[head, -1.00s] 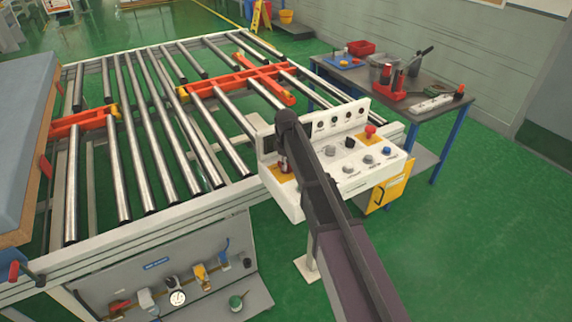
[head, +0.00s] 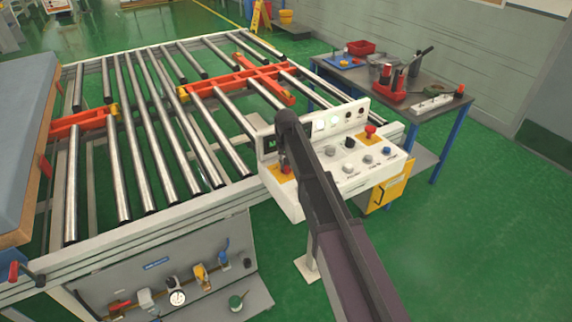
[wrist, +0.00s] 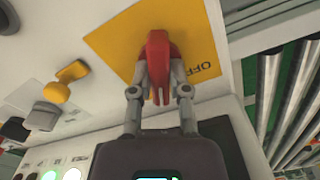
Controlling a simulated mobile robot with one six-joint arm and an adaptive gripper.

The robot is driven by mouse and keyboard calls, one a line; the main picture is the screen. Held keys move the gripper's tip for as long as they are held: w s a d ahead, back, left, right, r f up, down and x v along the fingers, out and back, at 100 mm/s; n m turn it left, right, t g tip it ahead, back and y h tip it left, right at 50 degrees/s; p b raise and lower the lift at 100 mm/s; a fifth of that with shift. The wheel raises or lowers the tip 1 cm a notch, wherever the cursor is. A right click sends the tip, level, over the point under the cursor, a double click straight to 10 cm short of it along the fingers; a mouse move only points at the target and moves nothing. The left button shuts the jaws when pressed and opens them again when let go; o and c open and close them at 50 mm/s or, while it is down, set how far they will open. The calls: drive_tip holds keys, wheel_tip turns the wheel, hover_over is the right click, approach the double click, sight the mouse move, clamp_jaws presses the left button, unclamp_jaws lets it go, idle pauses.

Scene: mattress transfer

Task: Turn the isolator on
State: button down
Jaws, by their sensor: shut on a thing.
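The isolator's red handle (wrist: 157,48) stands on a yellow plate (wrist: 112,36) in the wrist view. My gripper (wrist: 160,88) is shut on this handle, one finger on each side. The word OFF is printed on the plate to the right of the handle, and the handle does not point at it. In the head view the isolator is at the left end of the white control panel (head: 292,203), mostly hidden behind my arm. Lamps on the panel's upright back (head: 335,121) are lit, and a green and a white lamp (wrist: 72,174) glow in the wrist view.
A red emergency button (head: 370,131) and several knobs are on the panel right of my arm. A yellow key switch (wrist: 57,91) is near the isolator plate. The roller conveyor (head: 150,150) lies to the left, a tool table (head: 420,85) behind right.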

drive_tip(key=m, duration=0.4)
idle(0.4)
drive_tip(key=c, duration=0.6)
unclamp_jaws()
